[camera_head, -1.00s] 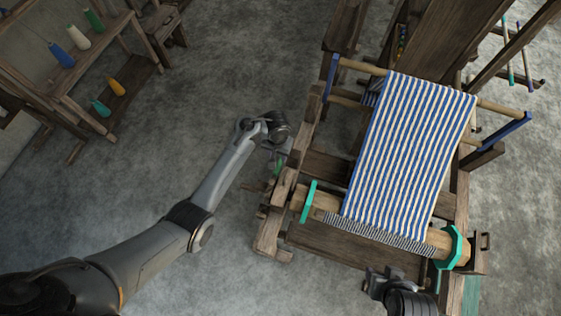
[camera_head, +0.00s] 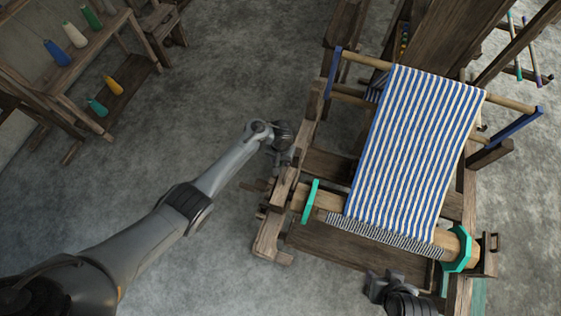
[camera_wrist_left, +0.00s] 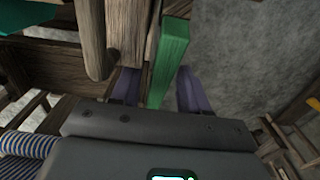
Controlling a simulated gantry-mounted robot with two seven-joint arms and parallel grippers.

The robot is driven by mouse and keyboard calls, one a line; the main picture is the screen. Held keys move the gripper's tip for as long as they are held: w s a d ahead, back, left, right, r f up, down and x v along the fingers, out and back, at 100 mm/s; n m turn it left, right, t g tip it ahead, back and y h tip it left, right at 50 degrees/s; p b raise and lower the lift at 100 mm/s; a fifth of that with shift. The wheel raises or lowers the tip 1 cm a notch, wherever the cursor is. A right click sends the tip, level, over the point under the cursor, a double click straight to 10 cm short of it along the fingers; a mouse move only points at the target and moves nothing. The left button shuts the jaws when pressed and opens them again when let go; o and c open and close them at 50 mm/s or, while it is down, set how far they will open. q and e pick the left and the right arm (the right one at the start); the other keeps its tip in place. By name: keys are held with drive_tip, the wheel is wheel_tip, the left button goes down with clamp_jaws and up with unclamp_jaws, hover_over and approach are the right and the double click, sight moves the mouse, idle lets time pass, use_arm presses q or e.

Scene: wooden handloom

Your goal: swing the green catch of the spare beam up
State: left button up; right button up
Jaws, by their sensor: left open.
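The green catch (camera_wrist_left: 168,60) shows in the left wrist view as a bar beside a wooden loom part (camera_wrist_left: 124,35). My left gripper (camera_wrist_left: 160,92) is open, with one purple finger on each side of the catch's lower end. Whether either finger touches it, I cannot tell. In the head view my left gripper (camera_head: 283,160) is at the loom's left side frame and hides the catch. I cannot clearly pick out the spare beam. My right gripper (camera_head: 378,286) is at the front of the loom; its fingers are unclear.
The loom carries blue-and-white striped cloth (camera_head: 415,150) and a front beam with teal end flanges (camera_head: 310,200). A teal piece (camera_wrist_left: 22,14) also shows in the left wrist view. A shelf with bobbins (camera_head: 110,105) stands at the far left. Floor left of the loom is clear.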

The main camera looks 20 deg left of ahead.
use_arm(q)
drive_tip(key=shift+f, duration=0.25)
drive_tip(key=shift+c, duration=0.3)
clamp_jaws()
